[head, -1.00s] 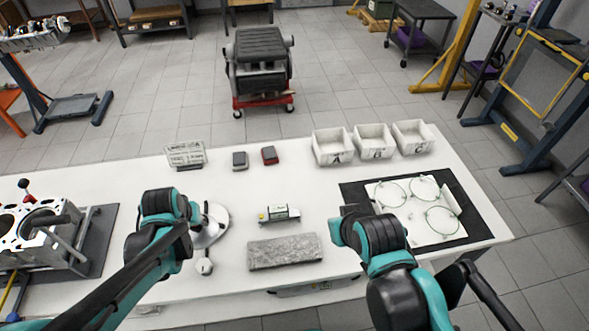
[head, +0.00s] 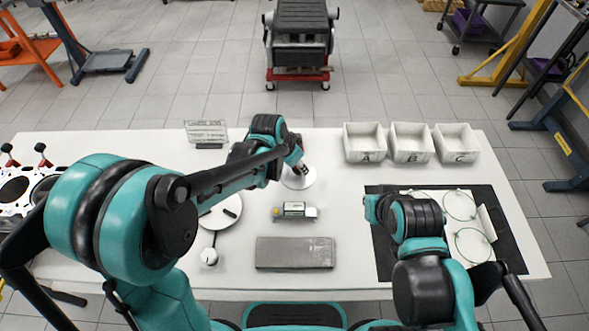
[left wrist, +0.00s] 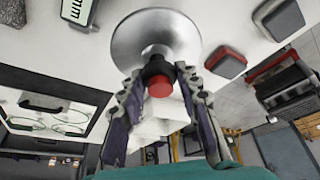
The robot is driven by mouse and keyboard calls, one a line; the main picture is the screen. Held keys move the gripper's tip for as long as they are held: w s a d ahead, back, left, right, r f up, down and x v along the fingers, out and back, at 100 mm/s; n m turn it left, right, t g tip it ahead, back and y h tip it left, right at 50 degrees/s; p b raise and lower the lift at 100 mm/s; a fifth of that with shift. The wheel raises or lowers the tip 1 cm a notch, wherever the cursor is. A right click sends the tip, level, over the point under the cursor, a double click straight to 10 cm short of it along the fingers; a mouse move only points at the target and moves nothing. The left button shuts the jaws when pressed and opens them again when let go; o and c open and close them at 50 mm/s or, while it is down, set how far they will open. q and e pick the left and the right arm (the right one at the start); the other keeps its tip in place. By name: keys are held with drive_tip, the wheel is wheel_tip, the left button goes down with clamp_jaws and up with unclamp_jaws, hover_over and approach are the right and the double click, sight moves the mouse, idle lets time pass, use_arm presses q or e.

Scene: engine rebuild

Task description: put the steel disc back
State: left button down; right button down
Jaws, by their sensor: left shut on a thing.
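The steel disc (left wrist: 182,32) is a shiny silver round plate with a black and red knob (left wrist: 158,82) at its middle. My left gripper (left wrist: 156,72) is shut on this knob, with a finger on either side. I cannot tell whether the disc touches the table. My right gripper (head: 372,208) is over the left part of the black mat; its fingers are hidden.
A white round stand (head: 222,214) with a ball is left of the small device (head: 295,211). A grey slab (head: 295,253) lies in front. Bins A (head: 364,157), B (head: 410,157) and C (head: 455,157) stand at the back right. The black mat (head: 512,245) carries rings.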

use_arm(q)
drive_tip(key=w+f, duration=0.1)
drive_tip(key=w+f+b, duration=0.1)
drive_tip(key=w, duration=0.1)
drive_tip(key=w+a+f, duration=0.1)
drive_tip(key=w, duration=0.1)
drive_tip(key=shift+f+b, duration=1)
drive_tip(key=shift+f, duration=1.05)
drive_tip(key=c, duration=1.1)
unclamp_jaws()
drive_tip(key=shift+f, duration=0.15)
